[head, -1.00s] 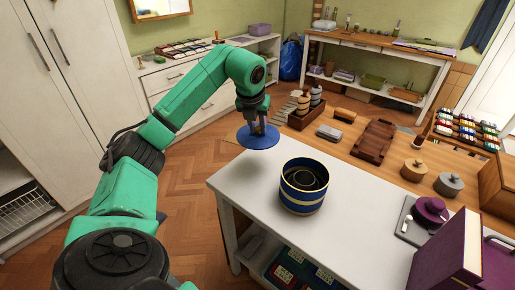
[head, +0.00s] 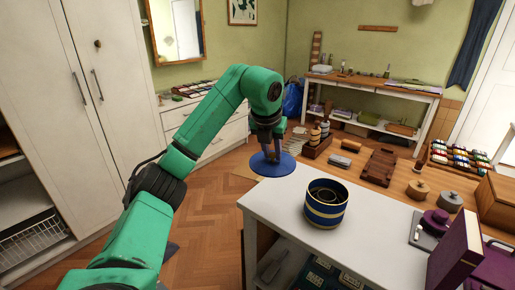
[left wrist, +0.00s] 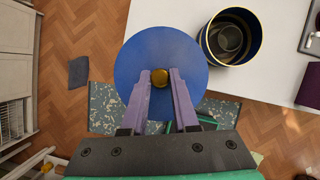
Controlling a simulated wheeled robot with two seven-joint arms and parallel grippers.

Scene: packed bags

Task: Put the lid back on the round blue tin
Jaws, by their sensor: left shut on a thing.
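The round blue tin (head: 325,207) stands upright and open on the white table, with gold bands and a dark inside holding a round thing. In the left wrist view the tin (left wrist: 231,37) is at the upper right. My left gripper (head: 270,155) is shut on the gold knob of the flat blue lid (head: 284,168). It holds the lid in the air off the table's far left corner, to the left of the tin and apart from it. In the left wrist view the lid (left wrist: 135,60) fills the middle, with its knob between the fingers. My right gripper is not in view.
The white table (head: 281,208) is clear around the tin. A grey tray (head: 425,238) with a purple lidded thing and a purple box (head: 455,250) stand at its right. The wooden bench (head: 350,171) behind holds a brown tray, round lidded pots and a bottle caddy.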

